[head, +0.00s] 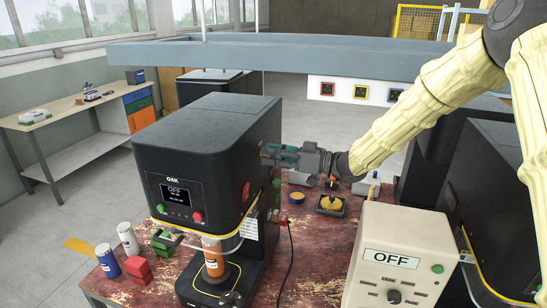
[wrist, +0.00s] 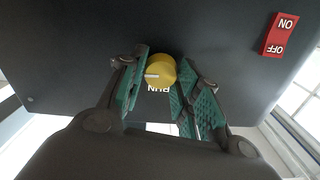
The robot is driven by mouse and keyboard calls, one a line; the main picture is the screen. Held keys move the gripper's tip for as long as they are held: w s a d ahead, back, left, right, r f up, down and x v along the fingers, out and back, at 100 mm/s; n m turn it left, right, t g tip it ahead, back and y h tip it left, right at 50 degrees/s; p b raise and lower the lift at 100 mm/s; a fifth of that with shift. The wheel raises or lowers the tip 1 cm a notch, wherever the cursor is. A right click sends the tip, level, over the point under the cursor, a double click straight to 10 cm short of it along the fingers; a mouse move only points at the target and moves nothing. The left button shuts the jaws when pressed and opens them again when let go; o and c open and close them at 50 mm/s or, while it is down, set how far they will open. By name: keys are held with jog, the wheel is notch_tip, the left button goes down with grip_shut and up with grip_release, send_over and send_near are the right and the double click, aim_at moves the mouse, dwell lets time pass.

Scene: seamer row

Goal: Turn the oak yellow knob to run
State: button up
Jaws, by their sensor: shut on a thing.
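The oak machine (head: 207,150) is a black box labelled OAK, and its front display (head: 175,192) reads OFF. My gripper (head: 272,153) reaches its right side from the right. In the wrist view the yellow knob (wrist: 160,70) sits on the black panel between my green fingertips, which are shut on it. The knob's white pointer line points left in that view. A RUN label, upside down there, shows just below the knob and is partly covered. The knob is hidden in the head view.
A red ON/OFF switch (wrist: 279,35) is on the same panel. A cream box (head: 402,245) marked OFF stands at the front right. A grey beam (head: 290,51) crosses behind the machine.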

jog(key=n+b, duration=0.8)
jog(key=b, duration=0.4)
jog(key=n+b, duration=0.9)
jog(key=b, duration=0.3)
jog(key=shift+s+f, duration=0.15)
jog(key=shift+n, duration=0.3)
jog(key=o, duration=1)
jog(key=shift+a, duration=0.1)
jog(key=v, duration=1.2)
